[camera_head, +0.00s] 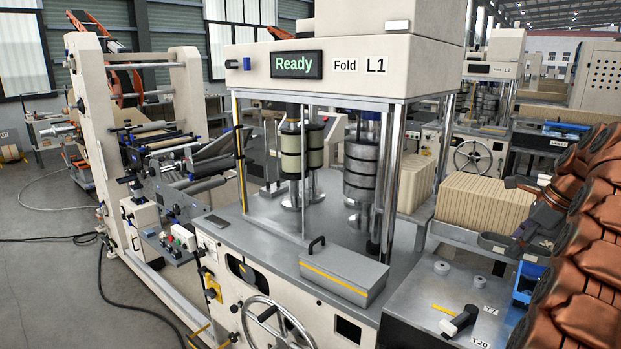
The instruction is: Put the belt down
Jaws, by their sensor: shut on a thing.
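My gripper (519,243) is at the right of the head view, in front of the stack of tan folded sheets. It is shut on a dark grey looped band, which looks like the belt (493,241). The belt's rounded left end sticks out to the left of the fingers, above the grey side table (425,292). The rest of the belt is hidden behind my gripper and arm. I cannot tell whether the belt touches any surface.
A black-handled tool (460,321) and two small grey discs (441,268) lie on the side table near labels T7 and T20. The folding machine L1 (340,62) stands to the left, with a grey handled box (343,276). The tan stack (484,202) stands behind.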

